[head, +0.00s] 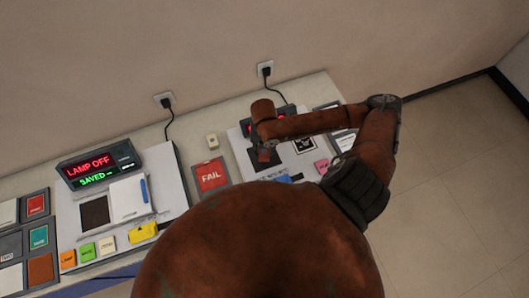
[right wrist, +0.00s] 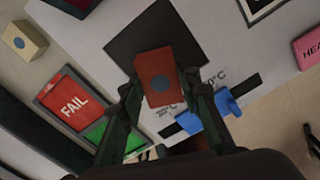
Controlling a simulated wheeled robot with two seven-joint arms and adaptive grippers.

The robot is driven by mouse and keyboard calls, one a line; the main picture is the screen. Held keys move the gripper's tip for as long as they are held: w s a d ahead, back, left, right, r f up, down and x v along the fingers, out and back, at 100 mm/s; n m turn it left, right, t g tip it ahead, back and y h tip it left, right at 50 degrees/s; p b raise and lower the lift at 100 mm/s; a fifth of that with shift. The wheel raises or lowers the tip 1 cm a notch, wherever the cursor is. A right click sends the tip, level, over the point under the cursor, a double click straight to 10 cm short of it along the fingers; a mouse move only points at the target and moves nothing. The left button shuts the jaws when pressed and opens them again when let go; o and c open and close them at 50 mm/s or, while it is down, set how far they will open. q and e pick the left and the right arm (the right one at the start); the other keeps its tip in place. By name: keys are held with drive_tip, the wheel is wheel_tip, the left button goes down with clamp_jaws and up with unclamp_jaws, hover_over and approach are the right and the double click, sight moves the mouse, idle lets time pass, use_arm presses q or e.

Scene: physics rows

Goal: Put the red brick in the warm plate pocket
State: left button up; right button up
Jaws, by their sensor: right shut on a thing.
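The red brick (right wrist: 160,75) is an orange-red block with a blue-grey dot on its face. My right gripper (right wrist: 162,90) is shut on it, one finger on each side. The brick shows over a dark square plate (right wrist: 125,42) on a white panel with temperature marks; I cannot tell whether it touches the plate. In the head view my right gripper (head: 264,142) points down over the same dark plate (head: 274,158), with the brick small beneath it and partly hidden. Blue pieces (right wrist: 190,122) lie on the panel near the right finger. My left gripper is not in view.
A red FAIL tile (head: 211,175) lies left of the panel, with a cream block (head: 212,141) behind it. A pink block (head: 322,167) is to the right. A display reading LAMP OFF (head: 95,162) and several coloured blocks stand farther left. The wall is close behind the table.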

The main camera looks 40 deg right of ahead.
sight(264, 152)
drive_tip(key=shift+w+d+f, duration=0.4)
drive_tip(key=shift+w+f, duration=0.1)
drive_tip(key=shift+f, duration=1.75)
drive_tip(key=shift+f, duration=0.15)
drive_tip(key=o, duration=1.3)
wheel_tip(264, 152, up, 12)
drive_tip(key=shift+r, duration=0.15)
